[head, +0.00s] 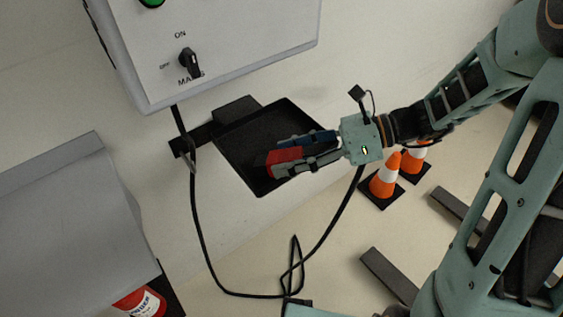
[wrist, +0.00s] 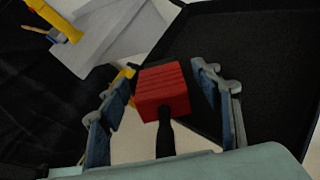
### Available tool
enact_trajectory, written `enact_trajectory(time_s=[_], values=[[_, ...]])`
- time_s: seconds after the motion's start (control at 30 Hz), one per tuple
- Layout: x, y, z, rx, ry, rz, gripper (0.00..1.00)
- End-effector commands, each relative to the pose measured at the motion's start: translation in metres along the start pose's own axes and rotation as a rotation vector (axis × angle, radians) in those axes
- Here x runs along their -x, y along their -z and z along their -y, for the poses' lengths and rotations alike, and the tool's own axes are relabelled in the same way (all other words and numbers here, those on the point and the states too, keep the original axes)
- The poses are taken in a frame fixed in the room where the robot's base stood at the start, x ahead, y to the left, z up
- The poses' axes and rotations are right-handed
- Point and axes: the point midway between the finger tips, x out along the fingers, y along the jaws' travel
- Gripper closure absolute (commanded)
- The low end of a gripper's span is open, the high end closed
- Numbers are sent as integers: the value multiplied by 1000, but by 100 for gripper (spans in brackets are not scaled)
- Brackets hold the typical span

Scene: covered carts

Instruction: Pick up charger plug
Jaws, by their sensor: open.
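The charger plug is a red, ridged block with a black handle or cable end, seen in the wrist view (wrist: 162,88) and in the head view (head: 283,157). My gripper (head: 292,154) reaches over the black tray from the right. Its two fingers are apart, one on each side of the red plug, with visible gaps in the wrist view (wrist: 163,85). The fingers partly hide the plug in the head view. I cannot tell whether the plug is resting on anything.
A black square tray (head: 241,150) sits at the wall behind the plug. A white control box (head: 237,42) with a knob hangs above it. A black cable (head: 203,245) loops below. Orange cones (head: 384,175) stand at right. A grey covered cart (head: 65,225) is at left.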

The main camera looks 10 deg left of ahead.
Motion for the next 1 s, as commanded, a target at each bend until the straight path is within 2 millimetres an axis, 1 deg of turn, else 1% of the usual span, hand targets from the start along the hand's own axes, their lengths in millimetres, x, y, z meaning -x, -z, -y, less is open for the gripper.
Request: enact_trajectory(time_s=[0.03, 0.07, 0.27, 0.37, 0.8, 0.83, 1.0], values=[[-6, 1, 0, 0, -2, -1, 41], [-8, 1, 0, 0, -2, -2, 41], [-9, 0, 0, 0, 1, -1, 41], [-9, 0, 0, 0, 1, -1, 50], [-8, 0, 0, 0, 0, 0, 99], [-8, 0, 0, 0, 0, 0, 100], [-8, 0, 0, 0, 0, 0, 100]])
